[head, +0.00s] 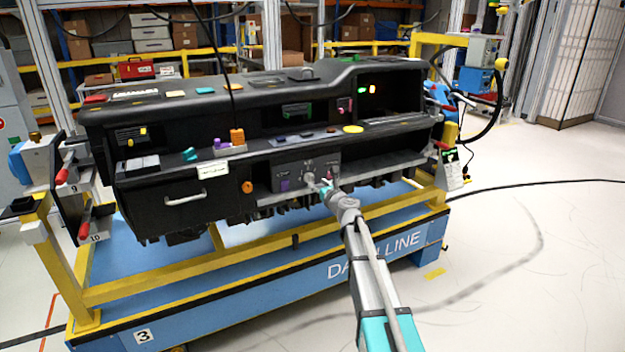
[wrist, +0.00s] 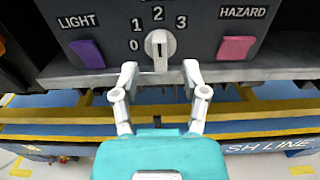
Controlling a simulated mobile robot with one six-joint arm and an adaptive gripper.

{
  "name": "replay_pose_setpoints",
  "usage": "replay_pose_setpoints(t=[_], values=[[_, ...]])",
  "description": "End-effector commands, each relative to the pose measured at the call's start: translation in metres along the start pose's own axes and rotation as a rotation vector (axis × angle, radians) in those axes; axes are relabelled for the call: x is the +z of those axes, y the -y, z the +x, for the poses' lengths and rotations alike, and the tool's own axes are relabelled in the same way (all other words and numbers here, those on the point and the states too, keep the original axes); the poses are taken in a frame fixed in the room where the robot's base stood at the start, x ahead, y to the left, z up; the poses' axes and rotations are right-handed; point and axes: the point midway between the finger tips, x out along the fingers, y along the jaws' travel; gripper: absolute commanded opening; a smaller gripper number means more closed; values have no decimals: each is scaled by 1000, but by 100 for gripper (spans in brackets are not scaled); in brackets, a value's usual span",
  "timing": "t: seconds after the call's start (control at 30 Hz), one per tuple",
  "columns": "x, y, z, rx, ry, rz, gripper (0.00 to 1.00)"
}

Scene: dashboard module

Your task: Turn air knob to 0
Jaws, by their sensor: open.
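The air knob (wrist: 160,45) is a pale round knob on the dark dashboard panel, with 0, 1, 2 and 3 marked around its left, top and right. It has a raised grip with a dark mark; I cannot tell for sure which number it points at. In the head view the knob (head: 309,177) is small, close to my gripper (head: 326,186). In the wrist view my gripper (wrist: 161,73) is open and empty. Its two fingertips are spread to the left and right, just below the knob in the picture, with no clear contact.
A purple LIGHT button (wrist: 87,53) is left of the knob and a pink HAZARD button (wrist: 236,48) is right of it. The panel's lower ledge (wrist: 220,73) runs behind the fingers. The dashboard rests on a blue and yellow cart (head: 270,270).

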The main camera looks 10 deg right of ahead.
Motion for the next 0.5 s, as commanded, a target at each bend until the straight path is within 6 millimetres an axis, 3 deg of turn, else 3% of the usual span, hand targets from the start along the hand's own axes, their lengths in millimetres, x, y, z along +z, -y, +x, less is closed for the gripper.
replay_pose_setpoints(t=[0.03, 0.2, 0.5], values=[[0, 1, 12, 1, 0, 0, 57], [0, 1, 33, 0, 0, 0, 57], [0, 1, 49, -1, 0, 0, 57]])
